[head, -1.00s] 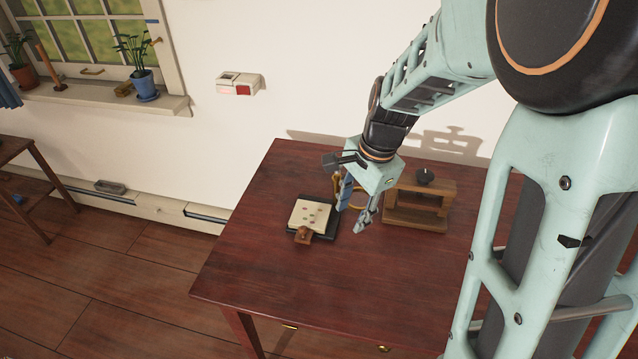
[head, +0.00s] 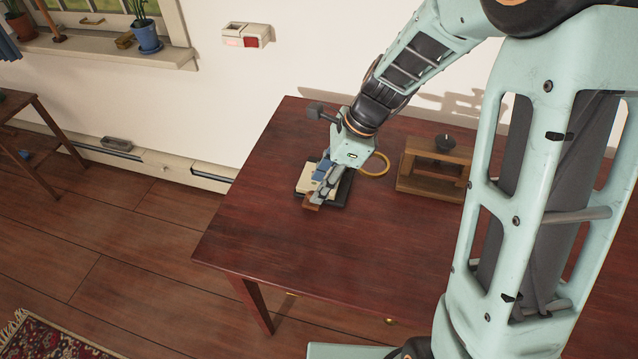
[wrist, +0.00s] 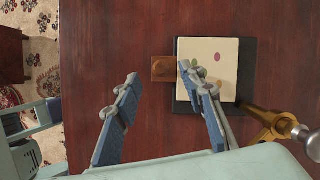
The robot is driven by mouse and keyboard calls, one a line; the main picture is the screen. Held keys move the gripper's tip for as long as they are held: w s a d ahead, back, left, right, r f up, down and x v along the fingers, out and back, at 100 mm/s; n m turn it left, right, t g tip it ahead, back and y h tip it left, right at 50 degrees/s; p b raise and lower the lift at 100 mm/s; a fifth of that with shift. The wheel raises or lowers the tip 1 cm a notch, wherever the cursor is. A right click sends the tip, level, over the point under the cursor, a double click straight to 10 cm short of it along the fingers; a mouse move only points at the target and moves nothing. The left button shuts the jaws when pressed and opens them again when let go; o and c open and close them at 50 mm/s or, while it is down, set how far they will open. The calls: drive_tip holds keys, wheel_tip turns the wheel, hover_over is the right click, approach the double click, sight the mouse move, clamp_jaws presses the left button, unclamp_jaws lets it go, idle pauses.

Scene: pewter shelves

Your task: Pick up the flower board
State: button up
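The flower board is a cream square panel (head: 310,178) with small coloured flower spots, lying on a black base (head: 336,199) on the dark red table. In the wrist view the cream panel (wrist: 228,62) and black base (wrist: 187,104) are at upper right, and a small brown wooden block (wrist: 168,68) touches or adjoins their left side. My gripper (head: 321,187) is over the board and partly hides it in the head view. In the wrist view my gripper (wrist: 158,78) has its fingers apart with nothing held. Its right finger overlaps the board's left edge, above the block's side.
A brass ring (head: 374,174) lies right of the board, close to my gripper. A wooden stand (head: 430,188) with a dark dish on top stands further right. The table's front and left (head: 290,245) are clear.

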sight(305, 185)
drive_tip(key=shift+x, duration=1.5)
drive_tip(key=shift+w, duration=0.1)
drive_tip(key=shift+c, duration=0.5)
clamp_jaws()
drive_tip(key=shift+r, duration=0.1)
